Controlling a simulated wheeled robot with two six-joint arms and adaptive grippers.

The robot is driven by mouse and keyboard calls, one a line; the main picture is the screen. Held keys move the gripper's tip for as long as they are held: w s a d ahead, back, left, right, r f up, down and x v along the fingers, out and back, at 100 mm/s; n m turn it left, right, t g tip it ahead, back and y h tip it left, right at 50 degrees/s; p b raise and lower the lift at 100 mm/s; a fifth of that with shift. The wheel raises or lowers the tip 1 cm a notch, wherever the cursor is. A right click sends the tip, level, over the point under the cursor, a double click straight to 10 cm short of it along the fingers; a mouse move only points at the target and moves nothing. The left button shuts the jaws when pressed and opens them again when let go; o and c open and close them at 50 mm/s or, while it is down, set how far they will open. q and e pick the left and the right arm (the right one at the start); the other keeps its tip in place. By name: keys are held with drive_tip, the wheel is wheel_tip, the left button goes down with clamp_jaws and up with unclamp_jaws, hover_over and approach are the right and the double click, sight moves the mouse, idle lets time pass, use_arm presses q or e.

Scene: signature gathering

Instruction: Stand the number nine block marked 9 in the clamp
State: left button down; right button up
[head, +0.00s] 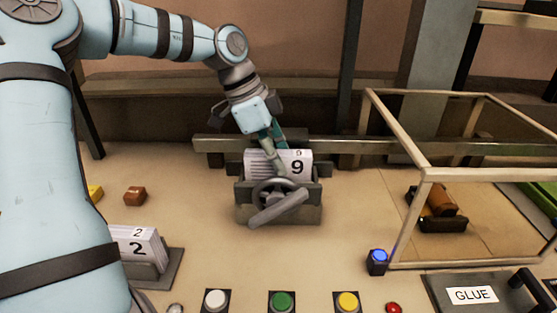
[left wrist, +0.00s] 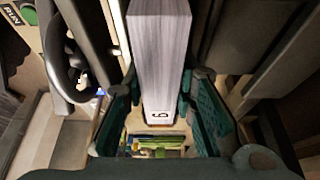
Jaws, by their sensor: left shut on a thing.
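The number nine block (head: 297,166) is a white stack of pages marked 9 on its front and top edge. It stands in the grey clamp (head: 279,213), between the jaws and behind the hand wheel. My left gripper (head: 272,150) reaches down from above and is shut on the block. In the left wrist view the block (left wrist: 160,60) lies between the green fingers (left wrist: 165,100), with its 9 near the fingertips. The clamp's wheel (left wrist: 65,60) shows at the upper left there. How firmly the clamp jaws touch the block cannot be told. My right gripper is not in view.
A number two block (head: 140,247) sits in a grey holder at left, near a small brown block (head: 135,196). A wooden frame (head: 428,175) stands at right around a brown roller (head: 440,202). Several buttons, including a green one (head: 282,301), and a GLUE plate (head: 470,295) line the front.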

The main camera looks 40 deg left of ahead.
use_arm(q)
drive_tip(key=shift+w, duration=0.15)
drive_tip(key=shift+f, duration=0.15)
drive_tip(key=c, duration=1.3)
unclamp_jaws()
drive_tip(key=shift+r, duration=0.4)
drive_tip(key=p+v, duration=0.1)
drive_tip(key=v, duration=1)
drive_tip(key=shift+r+p, duration=0.35)
drive_tip(key=shift+p, duration=0.05)
